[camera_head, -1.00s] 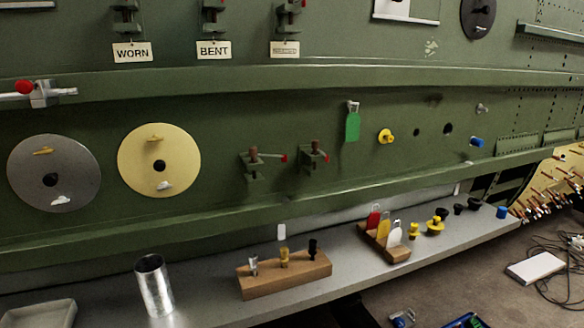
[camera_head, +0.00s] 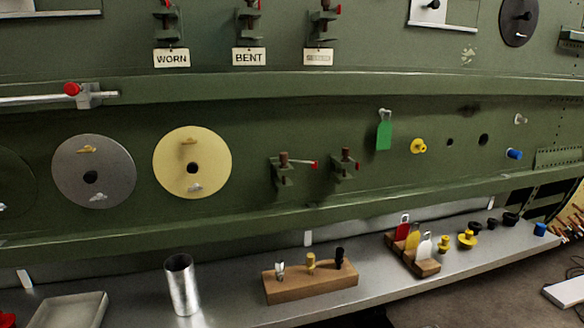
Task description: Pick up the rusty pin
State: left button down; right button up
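I cannot make out a pin that is clearly rusty. A wooden block (camera_head: 310,289) on the grey shelf holds three upright pins: a silver one (camera_head: 280,272), a brass-yellow one (camera_head: 311,262) and a black one (camera_head: 339,259). Two green clamps with brown tops, a left one (camera_head: 284,170) and a right one (camera_head: 345,165), are on the green panel above. Three more clamps hang at the top, over tags reading WORN (camera_head: 171,59), BENT (camera_head: 249,57) and a third tag (camera_head: 319,57) too faint to read. Neither of my grippers is in view.
A metal cup (camera_head: 182,287) and a shallow grey tray (camera_head: 74,311) are left of the block. A second wooden block (camera_head: 428,267) with red, yellow and white tags is to its right, near yellow and black plugs. The shelf (camera_head: 228,300) between cup and block is clear.

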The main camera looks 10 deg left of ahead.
aim_at(283, 156)
jog(key=i+l+u, duration=0.1)
jog(key=l, duration=0.4)
jog(key=i+l+u, duration=0.1)
jog(key=l, duration=0.4)
jog(key=i+l+u, duration=0.15)
jog(key=l, duration=0.35)
